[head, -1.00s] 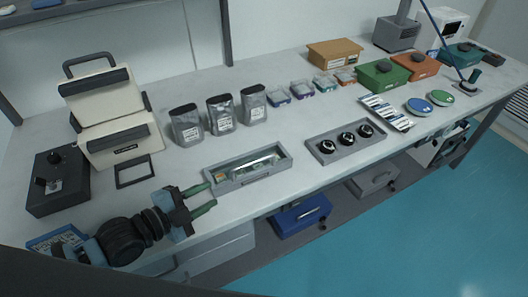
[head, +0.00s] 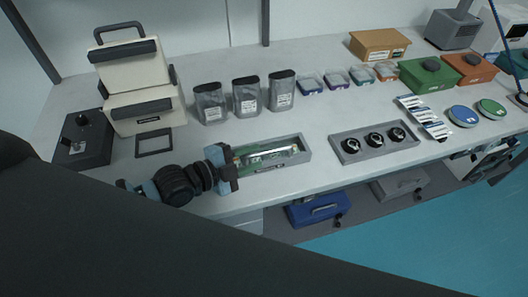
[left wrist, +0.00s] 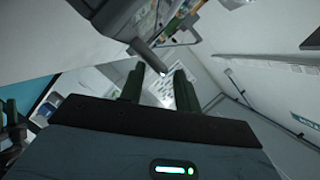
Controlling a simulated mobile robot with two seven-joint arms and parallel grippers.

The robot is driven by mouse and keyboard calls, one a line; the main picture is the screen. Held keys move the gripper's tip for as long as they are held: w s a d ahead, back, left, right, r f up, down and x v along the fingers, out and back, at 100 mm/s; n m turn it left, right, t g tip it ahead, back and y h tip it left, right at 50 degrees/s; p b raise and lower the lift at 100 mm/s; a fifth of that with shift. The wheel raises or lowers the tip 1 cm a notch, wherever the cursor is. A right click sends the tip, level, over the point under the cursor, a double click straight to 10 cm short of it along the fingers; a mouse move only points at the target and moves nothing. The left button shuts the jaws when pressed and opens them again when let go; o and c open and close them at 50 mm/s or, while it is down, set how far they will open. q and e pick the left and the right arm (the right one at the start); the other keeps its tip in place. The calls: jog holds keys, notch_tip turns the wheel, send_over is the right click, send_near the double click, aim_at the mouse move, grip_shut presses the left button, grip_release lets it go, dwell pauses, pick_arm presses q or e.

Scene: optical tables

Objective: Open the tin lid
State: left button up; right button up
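Which thing is the tin is not certain. A round container with a blue lid (head: 463,116) and one with a green lid (head: 491,109) stand at the right of the table, both closed. Three grey canisters with black lids, such as the middle one (head: 246,98), stand upright at the back. My left gripper (head: 250,157) reaches over a grey tray (head: 306,154) holding a clear tube-like item (head: 284,153); contact cannot be told. In the left wrist view its two green fingers (left wrist: 158,88) stand apart with nothing clearly held. My right gripper is not seen.
A cream case (head: 135,65), a black box (head: 84,140) and a small dark frame (head: 154,142) stand at left. A grey holder with round black-and-white pieces (head: 345,158) lies right of the tray. Green (head: 428,76) and orange boxes stand behind. Small clear-lidded boxes line the back.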

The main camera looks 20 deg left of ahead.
aim_at(259, 155)
pick_arm(q)
jog(key=shift+x, duration=2.1)
grip_shut()
